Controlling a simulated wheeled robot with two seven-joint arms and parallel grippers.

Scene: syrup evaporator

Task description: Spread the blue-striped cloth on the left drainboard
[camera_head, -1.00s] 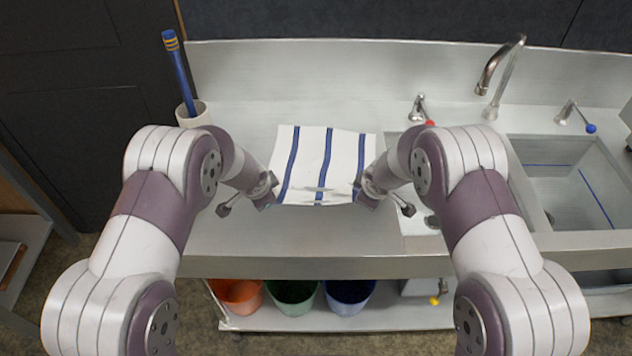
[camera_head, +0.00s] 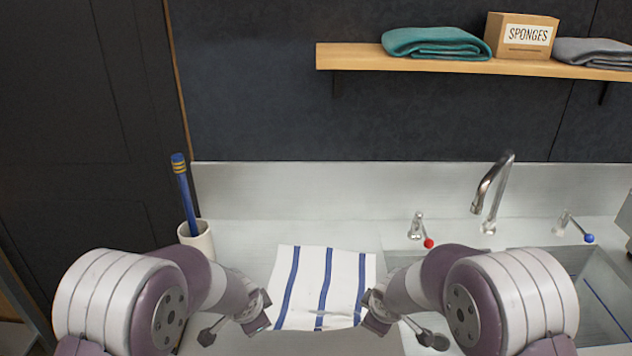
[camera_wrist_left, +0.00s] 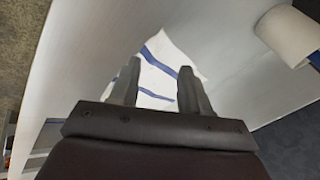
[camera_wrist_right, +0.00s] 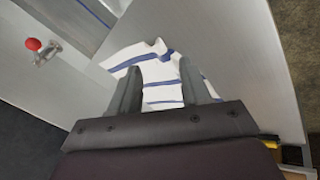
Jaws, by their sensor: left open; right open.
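The white cloth with blue stripes (camera_head: 322,283) lies spread out on the steel left drainboard (camera_head: 262,240), left of the sink. A small fold or ripple shows near its front edge. My left gripper (camera_head: 264,318) is at the cloth's front left corner, and my right gripper (camera_head: 368,312) is at its front right corner. Both are open. In the left wrist view the cloth (camera_wrist_left: 160,72) shows between and beyond the open fingers. In the right wrist view the cloth (camera_wrist_right: 160,88) also shows between the open fingers. Whether the fingers touch the cloth cannot be told.
A white cup (camera_head: 197,238) holding a blue brush (camera_head: 184,190) stands at the left. A faucet (camera_head: 490,195) with a red-knobbed tap (camera_head: 420,230) and a blue-knobbed tap (camera_head: 572,226) stands behind the sink basin (camera_head: 600,285). A wall shelf (camera_head: 360,57) is above.

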